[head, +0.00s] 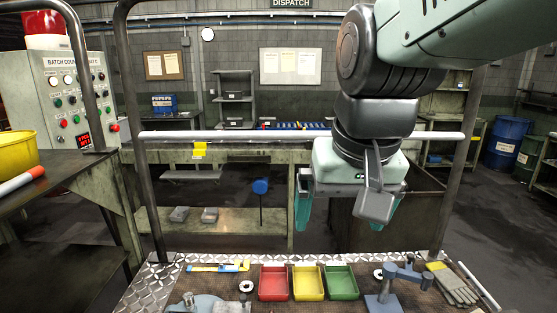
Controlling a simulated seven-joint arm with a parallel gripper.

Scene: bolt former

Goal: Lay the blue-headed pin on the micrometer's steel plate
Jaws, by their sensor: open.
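A blue-headed pin (260,187) with a thin dark shank pointing down shows left of my gripper. It looks upright, and I cannot tell what supports it or how far away it is. My gripper (345,222) hangs above the far side of the worktop, its two teal fingers wide apart with nothing visible between them. A grey-blue stand with an arm (388,286) stands at the right of the worktop. A pale blue round base (195,304) and a grey plate (232,307) are cut off at the bottom edge. I cannot tell which of these is the micrometer.
Red (273,284), yellow (308,284) and green (341,283) trays stand side by side on the worktop. A yellow-and-blue tool (218,267) lies at the back left, grey gloves (453,284) at the right. A metal rail (230,135) crosses behind. A control box (70,100) stands left.

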